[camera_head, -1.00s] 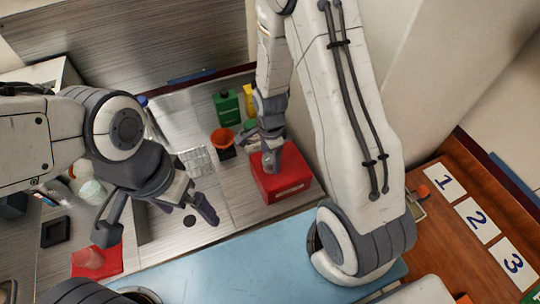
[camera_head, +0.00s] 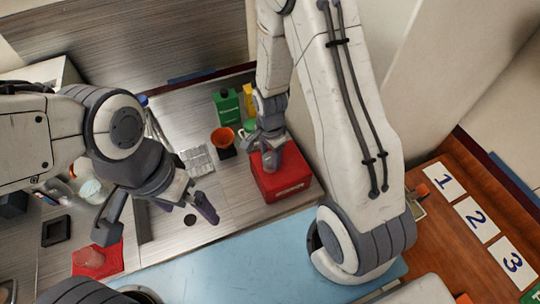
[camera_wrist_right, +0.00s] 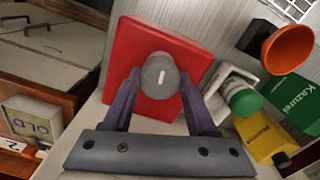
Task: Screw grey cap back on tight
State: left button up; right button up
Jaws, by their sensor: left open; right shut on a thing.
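A red canister (camera_head: 288,184) stands on the counter in the head view. It also fills the upper middle of the right wrist view (camera_wrist_right: 140,48). The grey cap (camera_wrist_right: 160,75), round with a white line on top, sits over the canister's top face. My right gripper (camera_head: 269,162) is above the canister and shut on the cap, a finger on either side of it. The join between cap and canister is hidden, so I cannot tell how tightly it sits. My left gripper (camera_head: 157,222) is open and empty over the counter at the left.
An orange funnel (camera_head: 223,137), a green bottle (camera_head: 227,105) and a yellow container (camera_head: 249,98) stand behind the canister. A white container with a green lid (camera_wrist_right: 243,98) is close to the right finger. A red mat (camera_head: 113,260) lies at the front left.

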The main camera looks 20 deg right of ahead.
jog(key=m, duration=0.2)
jog(key=shift+m, duration=0.3)
jog(key=o, duration=1.3)
jog(key=shift+o, duration=0.2)
notch_tip(320, 180, up, 10)
jog(key=b, duration=0.1)
jog(key=shift+r+b, duration=0.25)
jog(key=shift+b, duration=0.15)
jog(key=shift+f, duration=0.1)
